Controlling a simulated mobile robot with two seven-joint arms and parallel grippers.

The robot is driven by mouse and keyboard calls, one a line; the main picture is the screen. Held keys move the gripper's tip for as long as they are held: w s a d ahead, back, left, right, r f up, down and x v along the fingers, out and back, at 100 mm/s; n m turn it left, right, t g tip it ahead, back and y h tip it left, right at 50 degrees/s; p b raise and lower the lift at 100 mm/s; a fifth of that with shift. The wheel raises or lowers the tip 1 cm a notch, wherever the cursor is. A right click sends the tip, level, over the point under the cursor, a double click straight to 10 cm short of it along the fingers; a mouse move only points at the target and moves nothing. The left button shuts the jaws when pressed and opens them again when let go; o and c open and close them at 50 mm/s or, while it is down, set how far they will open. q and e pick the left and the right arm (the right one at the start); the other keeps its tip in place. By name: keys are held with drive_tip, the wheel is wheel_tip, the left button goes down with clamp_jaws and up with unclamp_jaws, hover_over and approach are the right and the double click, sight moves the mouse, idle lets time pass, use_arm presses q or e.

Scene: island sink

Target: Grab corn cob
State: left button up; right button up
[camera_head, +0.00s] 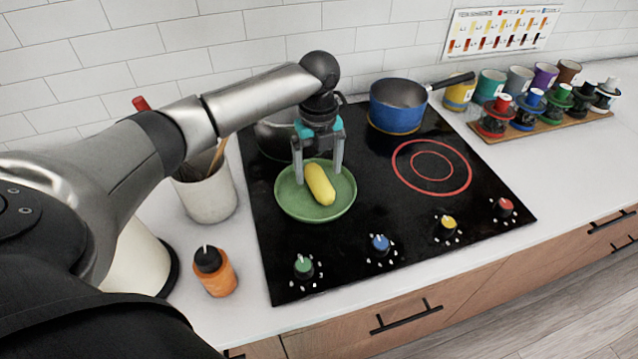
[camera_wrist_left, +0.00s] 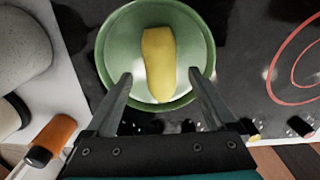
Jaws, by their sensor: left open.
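The yellow corn cob (camera_head: 319,184) lies in a green plate (camera_head: 289,207) on the left part of the black cooktop. My left gripper (camera_head: 319,182) is open above the plate, its two fingers on either side of the cob. In the left wrist view the cob (camera_wrist_left: 159,65) lies between and ahead of the open fingertips (camera_wrist_left: 160,78), with a gap on each side, and the plate (camera_wrist_left: 112,58) surrounds it. Whether the fingers touch the plate cannot be told. My right gripper is not in view.
A blue pot (camera_head: 396,112) stands behind right of the plate, and a dark pot (camera_head: 275,137) stands behind my gripper. A utensil crock (camera_head: 207,193) and an orange bottle (camera_head: 216,275) are at left. Cups and jars line the back right. The cooktop right of the plate is clear.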

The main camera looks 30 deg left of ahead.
use_arm(q)
drive_tip(key=shift+f, duration=1.35)
clamp_jaws()
